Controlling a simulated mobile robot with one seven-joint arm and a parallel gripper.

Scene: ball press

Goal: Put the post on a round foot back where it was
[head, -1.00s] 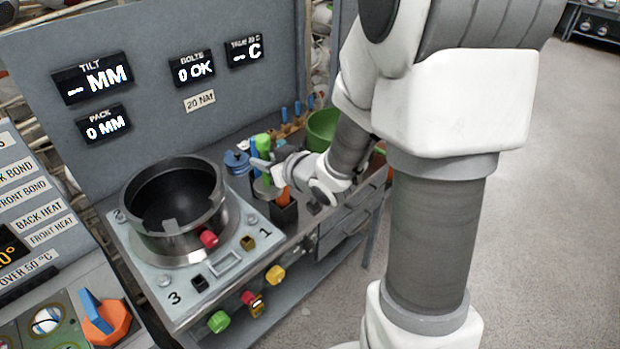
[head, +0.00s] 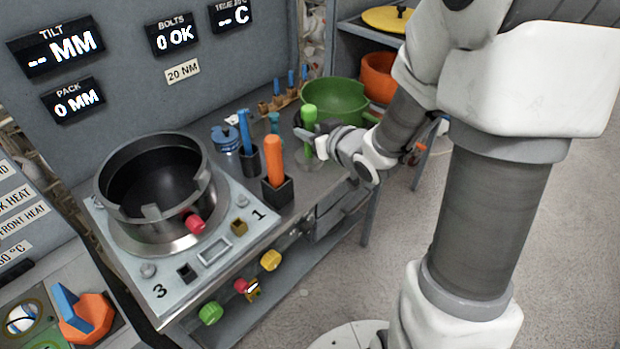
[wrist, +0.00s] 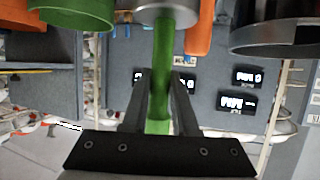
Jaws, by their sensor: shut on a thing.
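The post is green and stands on a grey round foot. In the head view the green post (head: 309,116) is upright at the right end of the bench, in front of the green bowl. My gripper (head: 309,136) is shut on its shaft. The round foot (head: 311,163) is low over the bench top; I cannot tell whether it touches. In the wrist view the picture is upside down: the post (wrist: 174,50) runs between the two fingers of my gripper (wrist: 160,78), and the round foot (wrist: 168,14) is at the top edge.
An orange handle (head: 275,158) stands in a black holder (head: 278,192) left of the post, with a blue tool (head: 246,130) behind it. The green bowl (head: 345,100) is close behind my gripper. The dark round pot (head: 112,190) stands farther left on its plate.

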